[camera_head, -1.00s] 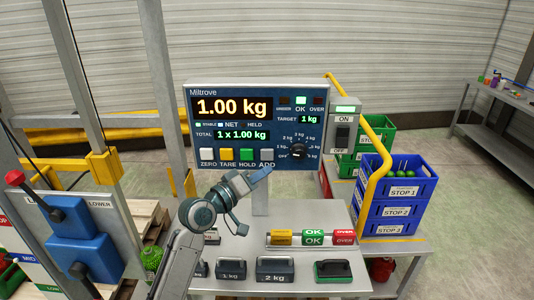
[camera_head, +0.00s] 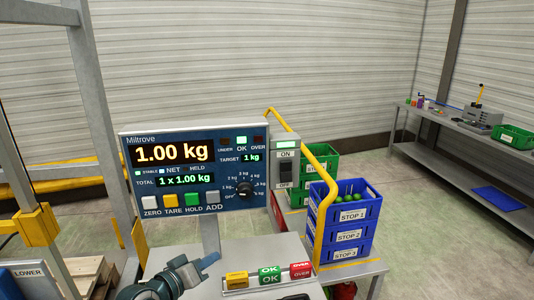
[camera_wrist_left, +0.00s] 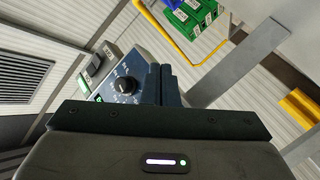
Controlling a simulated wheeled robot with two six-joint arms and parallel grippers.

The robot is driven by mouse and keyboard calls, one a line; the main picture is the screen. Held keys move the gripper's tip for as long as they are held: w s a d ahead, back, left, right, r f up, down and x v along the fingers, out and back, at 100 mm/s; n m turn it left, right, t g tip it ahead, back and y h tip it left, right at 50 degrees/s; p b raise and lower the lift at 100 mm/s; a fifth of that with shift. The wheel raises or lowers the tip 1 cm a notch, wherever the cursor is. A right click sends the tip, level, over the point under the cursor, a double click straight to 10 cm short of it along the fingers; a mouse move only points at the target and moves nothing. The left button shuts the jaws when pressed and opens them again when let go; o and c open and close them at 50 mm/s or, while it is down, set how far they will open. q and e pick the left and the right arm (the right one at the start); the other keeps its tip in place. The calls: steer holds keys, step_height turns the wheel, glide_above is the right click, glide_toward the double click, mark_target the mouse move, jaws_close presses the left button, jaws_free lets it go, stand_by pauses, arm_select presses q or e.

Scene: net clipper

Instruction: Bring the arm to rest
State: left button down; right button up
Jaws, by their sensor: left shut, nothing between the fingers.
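My left gripper (camera_head: 208,262) is at the lower middle of the head view, in front of the scale display panel (camera_head: 196,165) and below its buttons. Its fingers are shut with nothing between them. In the left wrist view the closed fingers (camera_wrist_left: 161,84) point up the picture beside the panel's dark knob (camera_wrist_left: 124,85); I cannot tell whether they touch the panel. The panel reads 1.00 kg, total 1 x 1.00 kg, with the OK lamp lit green. My right gripper is not in view.
A yellow rail (camera_head: 322,185) and stacked blue crates (camera_head: 343,222) stand to the right. Green crates (camera_head: 318,165) are behind. A grey bench (camera_head: 470,133) stands far right, with open floor between.

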arm_select(q)
steer(key=s+a+f+m+g+y, duration=0.2)
steer(key=s+f+g+y, duration=0.25)
steer(key=s+f, duration=0.95)
steer(key=s+a+f+m+g+y, duration=0.1)
steer(key=s+a+f+g+y, duration=0.15)
steer(key=s, duration=0.65)
steer(key=s+a+f+g+y, duration=0.2)
steer(key=s+a+g, duration=0.1)
steer(key=s, duration=0.7)
steer(key=a+f+g+b, duration=0.1)
steer(key=a+f+b, duration=0.1)
steer(key=f, duration=1.5)
steer(key=a+f+b, duration=0.1)
steer(key=f+b, duration=0.1)
steer(key=f, duration=1.5)
steer(key=s+a+f+g+b, duration=0.1)
steer(key=s+f+b, duration=0.1)
steer(key=s+f, duration=1.6)
step_height(320, 180, down, 4)
steer(key=shift+a+f+g+h+b, duration=0.2)
steer(key=shift+g+h+b, duration=0.1)
steer(key=shift+b, duration=0.1)
